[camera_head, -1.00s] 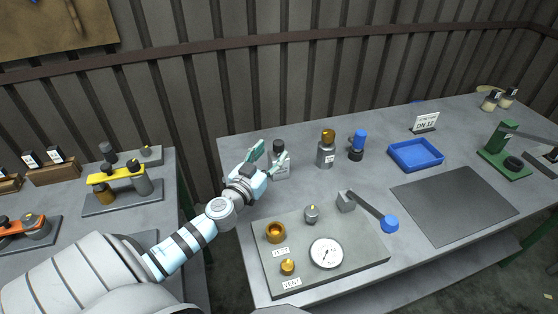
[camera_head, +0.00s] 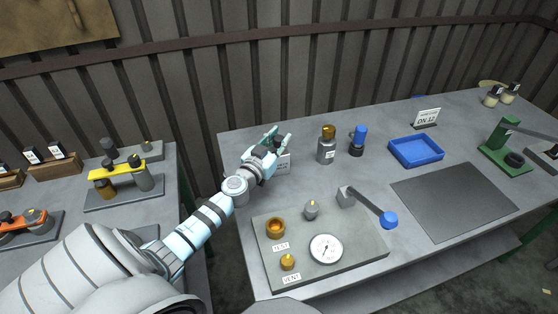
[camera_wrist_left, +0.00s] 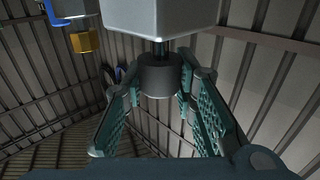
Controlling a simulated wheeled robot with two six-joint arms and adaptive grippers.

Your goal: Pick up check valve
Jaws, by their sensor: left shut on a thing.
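The part I take for the check valve stands at the back left of the main table; its dark round top (camera_head: 278,142) shows between my fingers in the head view. In the left wrist view a dark round knob (camera_wrist_left: 158,76) on a short black stem joins a pale grey block (camera_wrist_left: 160,18). My left gripper (camera_head: 279,136) is at this part, its green fingers shut on the dark knob from both sides. The arm and a small label plate (camera_head: 284,164) hide most of the body. My right gripper is not in view.
A brass-topped grey bottle (camera_head: 326,153) and a blue-topped part (camera_head: 358,142) stand to the right. A blue tray (camera_head: 416,153) lies beyond them. A grey plate (camera_head: 350,252) with a gauge, brass fittings and a blue-knobbed lever lies in front. The wall is close behind.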

